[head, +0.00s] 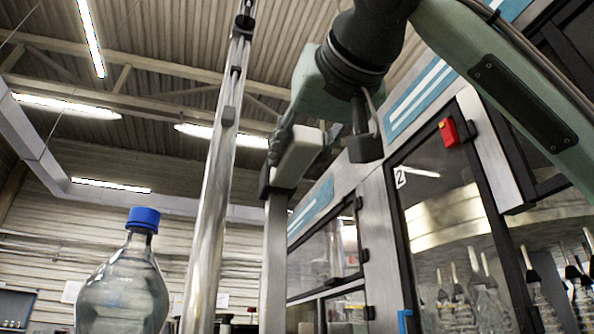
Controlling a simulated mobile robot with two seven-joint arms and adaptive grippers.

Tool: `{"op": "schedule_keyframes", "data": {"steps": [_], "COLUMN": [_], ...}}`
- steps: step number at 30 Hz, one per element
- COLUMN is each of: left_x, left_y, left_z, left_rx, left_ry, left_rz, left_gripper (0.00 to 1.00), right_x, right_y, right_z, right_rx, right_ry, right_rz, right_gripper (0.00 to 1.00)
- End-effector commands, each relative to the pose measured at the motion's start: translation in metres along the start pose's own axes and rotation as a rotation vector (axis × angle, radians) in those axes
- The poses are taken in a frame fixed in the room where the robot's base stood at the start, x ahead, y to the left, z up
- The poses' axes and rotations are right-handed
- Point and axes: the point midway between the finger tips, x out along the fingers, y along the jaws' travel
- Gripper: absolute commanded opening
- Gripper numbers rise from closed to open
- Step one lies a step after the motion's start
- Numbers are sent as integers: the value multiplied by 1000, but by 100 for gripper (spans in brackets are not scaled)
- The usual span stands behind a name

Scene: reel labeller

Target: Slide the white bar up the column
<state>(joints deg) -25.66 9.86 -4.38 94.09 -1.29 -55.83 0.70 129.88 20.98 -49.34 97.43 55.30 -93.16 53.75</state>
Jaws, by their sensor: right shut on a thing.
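Part of the bar is hidden by the gripper. My left gripper is not in view.
A shiny metal pole (208,215) rises left of the column. A clear bottle with a blue cap (143,218) stands at the lower left. A machine cabinet with glass doors (440,230) and a red switch (449,133) fills the right side, close behind my right arm.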

Motion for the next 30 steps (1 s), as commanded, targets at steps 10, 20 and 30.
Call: {"op": "schedule_keyframes", "data": {"steps": [10, 20, 30], "left_x": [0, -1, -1], "left_y": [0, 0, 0], "left_z": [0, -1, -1], "left_rx": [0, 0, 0], "left_ry": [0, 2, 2], "left_rz": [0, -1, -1], "left_gripper": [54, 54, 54], "right_x": [-1, -1, -50], "right_y": [0, 0, 0], "right_z": [0, 1, 0], "right_rx": [1, 0, -1], "right_ry": [1, 0, 4], "right_rz": [0, 0, -2], "right_gripper": [50, 55, 55]}}
